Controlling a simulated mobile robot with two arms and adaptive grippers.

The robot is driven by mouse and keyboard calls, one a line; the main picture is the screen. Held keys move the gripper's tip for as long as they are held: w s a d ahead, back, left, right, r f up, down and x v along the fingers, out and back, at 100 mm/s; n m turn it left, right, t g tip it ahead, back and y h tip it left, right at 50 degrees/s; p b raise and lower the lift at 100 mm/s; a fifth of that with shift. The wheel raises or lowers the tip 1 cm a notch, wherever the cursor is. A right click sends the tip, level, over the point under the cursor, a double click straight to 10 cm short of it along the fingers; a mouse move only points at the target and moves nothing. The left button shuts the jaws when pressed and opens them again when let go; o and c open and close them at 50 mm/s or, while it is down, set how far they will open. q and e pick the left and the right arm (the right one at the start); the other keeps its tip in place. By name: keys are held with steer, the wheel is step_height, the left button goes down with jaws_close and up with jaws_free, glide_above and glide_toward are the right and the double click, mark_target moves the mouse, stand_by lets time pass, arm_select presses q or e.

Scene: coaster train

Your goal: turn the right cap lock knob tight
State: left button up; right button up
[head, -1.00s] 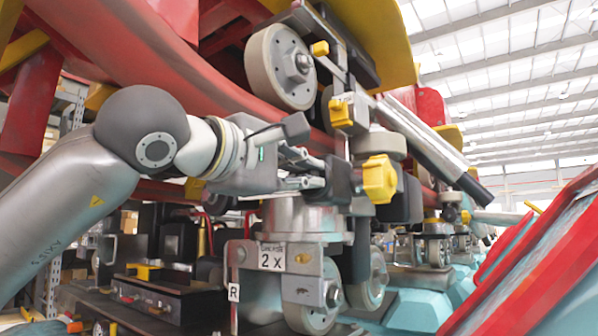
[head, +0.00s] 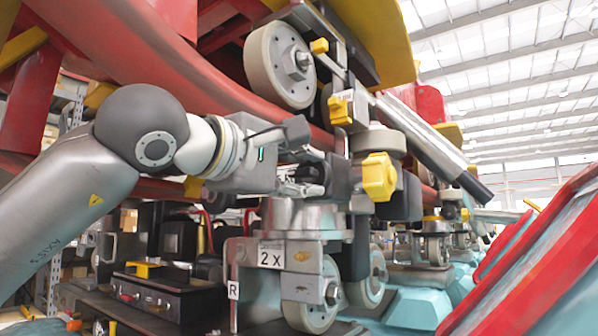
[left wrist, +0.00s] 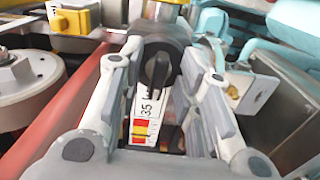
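A black knob (left wrist: 157,70) with a raised grip bar shows on the face of a dark round cap (left wrist: 150,40) in the left wrist view. My left gripper (left wrist: 166,72) has its fingers apart, one on each side of the knob, with gaps between. In the head view my left gripper (head: 312,178) reaches in from the left to the dark cap block (head: 341,178); the knob's face is hidden there. A yellow knob-like part (head: 379,178) sits on the block's far side. My right gripper is not in view.
A grey wheel (head: 283,66) and red rail (head: 215,85) lie above my arm. A bracket marked "2 X" (head: 270,257) and lower wheels (head: 312,298) stand below. A yellow block (head: 340,110) is above the cap. Space around the gripper is tight.

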arm_select(q)
steer(key=shift+s, duration=0.1)
steer(key=v, duration=1.2)
